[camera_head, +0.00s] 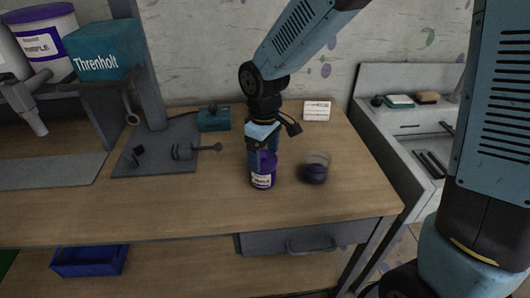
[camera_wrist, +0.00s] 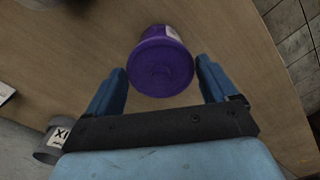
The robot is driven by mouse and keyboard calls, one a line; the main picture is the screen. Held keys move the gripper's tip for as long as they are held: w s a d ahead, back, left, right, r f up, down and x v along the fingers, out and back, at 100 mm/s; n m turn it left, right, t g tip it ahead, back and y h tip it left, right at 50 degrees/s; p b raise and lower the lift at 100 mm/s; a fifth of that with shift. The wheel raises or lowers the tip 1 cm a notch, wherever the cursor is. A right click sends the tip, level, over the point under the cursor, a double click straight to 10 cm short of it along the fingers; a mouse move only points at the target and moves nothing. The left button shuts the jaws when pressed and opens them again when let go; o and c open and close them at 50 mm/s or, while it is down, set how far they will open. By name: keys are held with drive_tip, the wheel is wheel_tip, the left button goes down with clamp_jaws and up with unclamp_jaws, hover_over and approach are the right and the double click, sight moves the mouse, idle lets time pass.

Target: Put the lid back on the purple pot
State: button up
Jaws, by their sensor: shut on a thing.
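The purple pot (camera_head: 263,181) stands upright on the wooden bench, with a white label on its front. Its purple lid (camera_wrist: 161,66) shows as a round disc at the pot's top in the wrist view, and a strip of the pot's label (camera_wrist: 171,32) shows beyond it. My gripper (camera_head: 263,154) is above the pot, pointing down, with its blue fingers on either side of the lid. It is shut on the lid. The lid looks seated on or very near the pot's mouth; my fingers partly hide the join in the head view.
A grey mat (camera_head: 160,158) with small tools and a teal box (camera_head: 213,118) lie to the left. A white card (camera_head: 317,111) is behind. The bench front is clear.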

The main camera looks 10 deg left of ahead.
idle(0.4)
drive_tip(key=o, duration=0.8)
drive_tip(key=shift+r, duration=3.5)
clamp_jaws()
drive_tip(key=shift+f, duration=2.9)
